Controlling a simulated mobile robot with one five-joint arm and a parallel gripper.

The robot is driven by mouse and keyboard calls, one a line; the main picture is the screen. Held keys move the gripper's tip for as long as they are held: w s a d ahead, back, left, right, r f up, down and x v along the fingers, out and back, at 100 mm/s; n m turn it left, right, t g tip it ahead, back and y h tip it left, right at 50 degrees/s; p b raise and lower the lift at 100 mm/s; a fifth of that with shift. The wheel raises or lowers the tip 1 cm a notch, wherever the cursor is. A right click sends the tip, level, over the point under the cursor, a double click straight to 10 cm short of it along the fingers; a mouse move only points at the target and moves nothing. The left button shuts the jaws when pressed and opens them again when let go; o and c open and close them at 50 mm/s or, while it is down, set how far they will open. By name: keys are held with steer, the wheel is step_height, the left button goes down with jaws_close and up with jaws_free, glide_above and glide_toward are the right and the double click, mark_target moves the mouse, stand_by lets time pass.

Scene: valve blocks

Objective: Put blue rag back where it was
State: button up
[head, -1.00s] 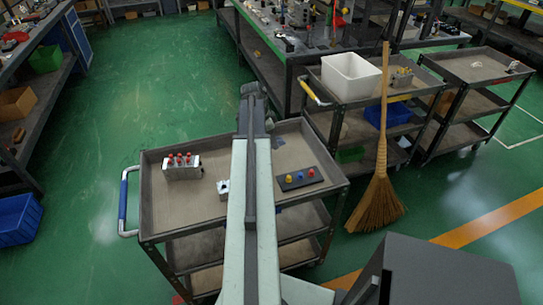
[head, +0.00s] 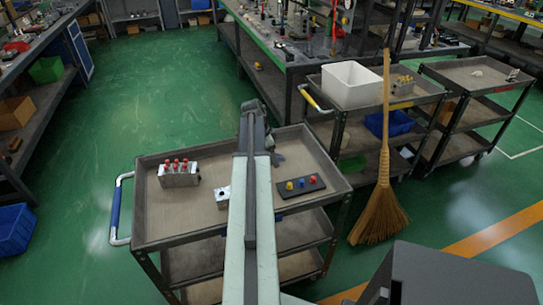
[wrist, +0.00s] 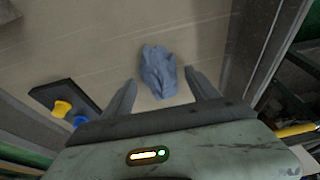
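The blue rag (wrist: 158,72) lies crumpled on the grey-beige top tray of a cart (head: 205,215). In the wrist view it is ahead of and between my two fingers, with gaps on both sides. In the head view a small blue-grey patch, which looks like the rag (head: 279,158), shows just right of my arm; the rest is hidden. My gripper (wrist: 161,76) is open and empty, pointing down at the tray. In the head view its end (head: 252,112) is at the tray's far edge.
A dark plate with coloured knobs (head: 300,186) lies right of my arm. A metal block with red knobs (head: 178,173) and a small block (head: 223,196) are on the left. A broom (head: 382,190) stands right of the cart. A white bin (head: 351,84) is on a farther cart.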

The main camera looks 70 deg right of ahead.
stand_by(0.3)
steer(key=p+v, duration=1.1)
steer(key=v, duration=0.1)
steer(key=shift+r+p, duration=0.15)
steer(key=shift+p, duration=0.25)
steer(key=w+a+n+t, duration=0.1)
steer(key=w+a+n, duration=0.6)
steer(key=w+a, duration=0.7)
steer(key=w+a+n+t, duration=0.1)
steer(key=w+a+n, duration=0.6)
steer(key=w+a, duration=0.75)
steer(key=a+f+n+y, duration=0.1)
steer(key=a+n, duration=1.3)
steer(key=a, duration=2.1)
steer(key=shift+a+y, duration=0.25)
steer(key=shift+y, duration=0.45)
steer(key=shift+f, duration=0.1)
